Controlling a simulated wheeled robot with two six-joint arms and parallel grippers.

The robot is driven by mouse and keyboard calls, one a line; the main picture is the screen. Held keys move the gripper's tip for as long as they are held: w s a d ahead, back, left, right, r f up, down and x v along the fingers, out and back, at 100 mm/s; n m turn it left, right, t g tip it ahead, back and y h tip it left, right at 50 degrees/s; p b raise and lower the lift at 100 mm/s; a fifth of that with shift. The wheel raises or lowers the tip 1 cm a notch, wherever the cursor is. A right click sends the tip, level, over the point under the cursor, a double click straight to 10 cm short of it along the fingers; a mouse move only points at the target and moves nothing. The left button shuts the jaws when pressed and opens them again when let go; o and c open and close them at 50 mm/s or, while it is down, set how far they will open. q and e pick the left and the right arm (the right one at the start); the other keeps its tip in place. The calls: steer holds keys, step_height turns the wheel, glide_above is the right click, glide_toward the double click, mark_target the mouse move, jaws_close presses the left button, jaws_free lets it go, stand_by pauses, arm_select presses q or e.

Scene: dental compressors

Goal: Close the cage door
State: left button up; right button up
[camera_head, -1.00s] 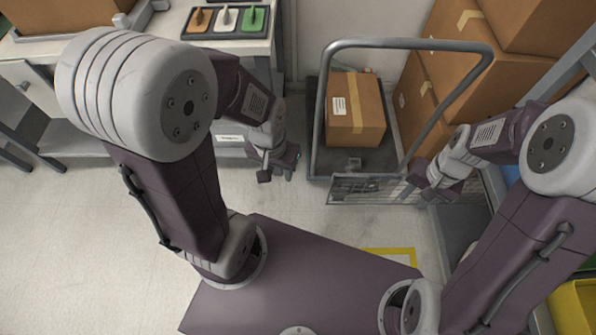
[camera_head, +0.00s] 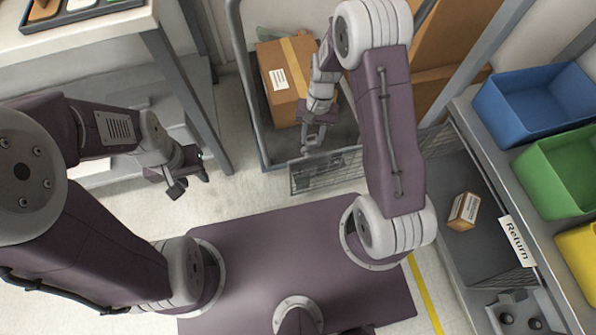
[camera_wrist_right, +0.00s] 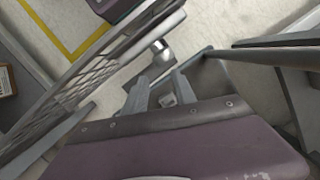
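The cage door (camera_head: 320,174) is a grey wire-mesh panel. It stands open, reaching left from the "Return" cage (camera_head: 478,252) across the front of the cart. My right arm hides its middle. In the right wrist view the mesh (camera_wrist_right: 88,88) slants along the left. My right gripper (camera_head: 314,142) is open and empty on the cart side of the door, close to its left part; its fingers also show in the right wrist view (camera_wrist_right: 160,92). I cannot tell whether it touches the door. My left gripper (camera_head: 188,184) is open and empty beside the left bench, away from the door.
A grey cart (camera_head: 262,135) with a cardboard box (camera_head: 285,80) stands behind the door. A small box (camera_head: 464,211) lies in the cage. Blue (camera_head: 535,103), green (camera_head: 560,170) and yellow bins stand at right. A workbench (camera_head: 80,40) is at left.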

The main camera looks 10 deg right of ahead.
steer(key=s+a+f+b, duration=0.1)
steer(key=f+b, duration=0.1)
steer(key=f, duration=0.4)
steer(key=s+a+f+m+g+b, duration=0.1)
steer(key=a+f+b, duration=0.1)
steer(key=f, duration=0.4)
steer(key=s+a+f+m+g+y+b, duration=0.1)
steer(key=f+b, duration=0.1)
steer(key=f, duration=0.4)
steer(key=shift+a+b, duration=0.25)
steer(key=shift+b, duration=0.05)
steer(key=shift+c, duration=0.3)
jaws_close()
